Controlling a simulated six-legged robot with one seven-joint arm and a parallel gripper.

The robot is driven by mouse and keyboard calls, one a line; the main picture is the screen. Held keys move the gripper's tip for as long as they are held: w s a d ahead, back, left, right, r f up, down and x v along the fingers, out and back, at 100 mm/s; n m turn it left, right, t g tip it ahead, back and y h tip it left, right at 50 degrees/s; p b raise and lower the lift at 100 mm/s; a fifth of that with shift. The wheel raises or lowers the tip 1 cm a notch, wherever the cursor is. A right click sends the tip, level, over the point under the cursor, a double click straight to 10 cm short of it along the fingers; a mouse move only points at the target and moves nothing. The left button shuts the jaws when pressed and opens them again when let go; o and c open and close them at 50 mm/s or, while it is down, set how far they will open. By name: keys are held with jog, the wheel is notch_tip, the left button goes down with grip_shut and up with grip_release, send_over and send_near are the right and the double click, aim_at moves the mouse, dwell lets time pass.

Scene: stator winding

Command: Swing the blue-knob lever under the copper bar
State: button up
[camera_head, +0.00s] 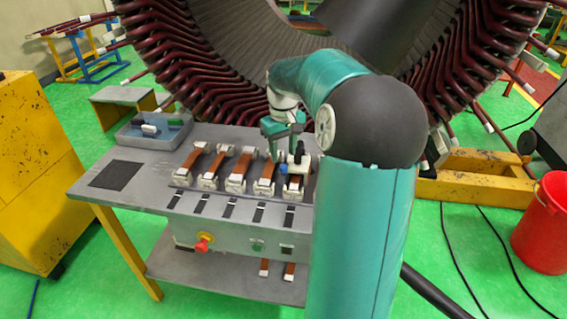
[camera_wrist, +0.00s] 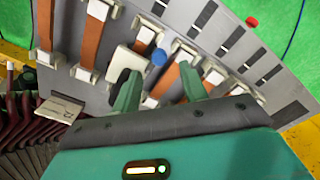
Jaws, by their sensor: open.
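The blue knob (camera_wrist: 158,57) shows in the wrist view just beyond my fingertips, close to a white block (camera_wrist: 144,38). It also shows small in the head view (camera_head: 283,169), at the right end of the row of copper bars. A copper bar (camera_wrist: 167,84) runs between white clamps beside the knob, partly behind my fingers. In the head view my gripper (camera_head: 282,148) is above the right end of the bench. The lever's arm cannot be made out clearly.
Several other copper bars (camera_head: 237,167) in white clamps stand left along the grey bench (camera_head: 145,184). A grey tray (camera_head: 155,130) sits at the back left. A red button (camera_head: 204,243) is on the front panel. The large stator (camera_head: 185,65) rises close behind.

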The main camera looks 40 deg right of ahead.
aim_at(284, 166)
jog(key=shift+f, duration=2.35)
grip_shut()
jog(key=shift+s, duration=0.1)
